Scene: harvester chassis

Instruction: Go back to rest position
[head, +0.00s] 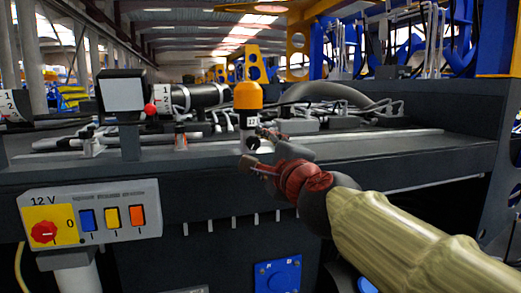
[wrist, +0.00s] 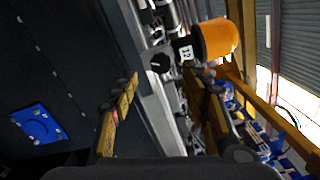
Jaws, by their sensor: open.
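My gripper (head: 257,149) is in the middle of the head view, at the end of my beige-sleeved arm. Its two fingers are apart, with nothing held between them. In the wrist view the fingers of my gripper (wrist: 165,82) stand well apart. An orange-capped cylinder with a numbered label (head: 248,96) stands upright at the chassis edge, just beyond the fingertips. It also shows beyond the fingers in the wrist view (wrist: 216,40). I cannot tell whether a fingertip touches its lower part.
The dark chassis (head: 400,157) spans the view, with hoses and pipes on top. A 12 V switch panel (head: 95,212) is at left, and a grey box on a post (head: 123,92) stands above it. A blue plate (head: 278,275) sits low on the front. The front left is open.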

